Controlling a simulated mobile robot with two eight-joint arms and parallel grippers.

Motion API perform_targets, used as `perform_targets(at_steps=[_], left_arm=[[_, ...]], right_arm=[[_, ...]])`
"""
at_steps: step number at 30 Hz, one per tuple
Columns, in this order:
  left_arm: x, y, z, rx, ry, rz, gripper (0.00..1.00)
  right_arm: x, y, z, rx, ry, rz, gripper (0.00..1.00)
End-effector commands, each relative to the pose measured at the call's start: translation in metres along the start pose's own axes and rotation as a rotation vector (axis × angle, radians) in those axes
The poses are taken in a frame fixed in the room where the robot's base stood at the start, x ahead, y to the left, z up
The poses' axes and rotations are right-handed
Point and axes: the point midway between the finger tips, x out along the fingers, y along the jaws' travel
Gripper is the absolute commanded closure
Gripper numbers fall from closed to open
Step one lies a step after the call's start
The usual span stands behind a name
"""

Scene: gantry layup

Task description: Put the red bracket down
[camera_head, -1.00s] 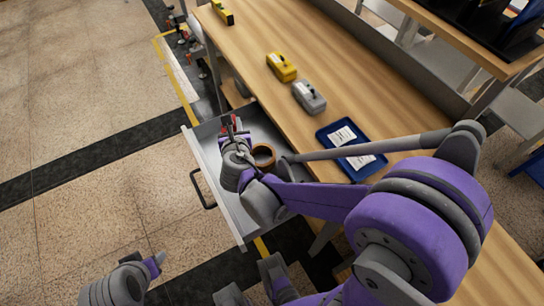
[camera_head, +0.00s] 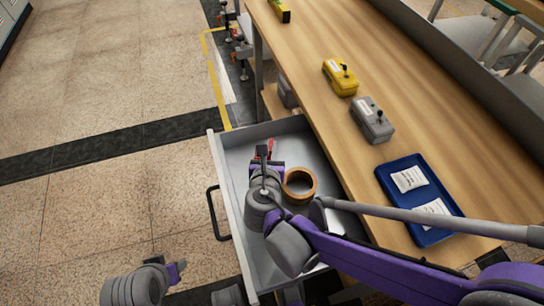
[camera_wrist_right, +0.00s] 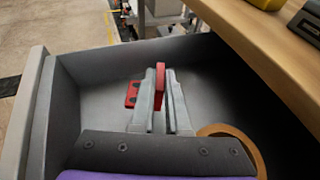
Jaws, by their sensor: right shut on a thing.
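The red bracket (camera_head: 270,145) is at the tips of my right gripper (camera_head: 264,160), inside the open drawer. In the right wrist view, the right gripper's grey fingers (camera_wrist_right: 160,100) are shut on the upright red plate of the bracket (camera_wrist_right: 160,82). A red flange with dark holes (camera_wrist_right: 132,94) shows left of the fingers. The bracket is low over the grey drawer floor; I cannot tell whether it touches it. My left gripper (camera_head: 176,272) shows only as a grey and purple end at the bottom left; its jaws cannot be made out.
The pulled-out drawer (camera_head: 229,190) holds a brown tape ring (camera_head: 300,185) close to the right gripper. The wooden bench (camera_head: 345,130) carries a yellow box (camera_head: 340,78), a grey box (camera_head: 371,120) and a blue tray (camera_head: 396,185) with white packets. Drawer floor is free around the bracket.

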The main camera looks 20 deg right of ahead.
Motion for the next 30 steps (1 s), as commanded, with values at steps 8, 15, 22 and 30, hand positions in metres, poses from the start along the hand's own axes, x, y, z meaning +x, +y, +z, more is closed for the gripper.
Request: perform_targets(at_steps=[8, 15, 22, 30], left_arm=[[0.017, 0.0, 0.004, 0.0, -0.005, 0.0, 0.5], [0.017, 0.0, 0.004, 0.0, -0.005, 0.0, 0.5], [0.018, 0.0, 0.005, 0.0, -0.006, 0.0, 0.5], [0.018, 0.0, 0.005, 0.0, -0.006, 0.0, 0.5]], right_arm=[[0.013, 0.0, -0.031, 0.0, 0.0, 0.0, 1.0], [0.013, 0.0, -0.03, 0.0, 0.0, 0.0, 1.0], [0.013, 0.0, -0.032, 0.001, 0.0, 0.0, 0.63], [0.013, 0.0, -0.032, 0.0, 0.001, 0.0, 0.57]])
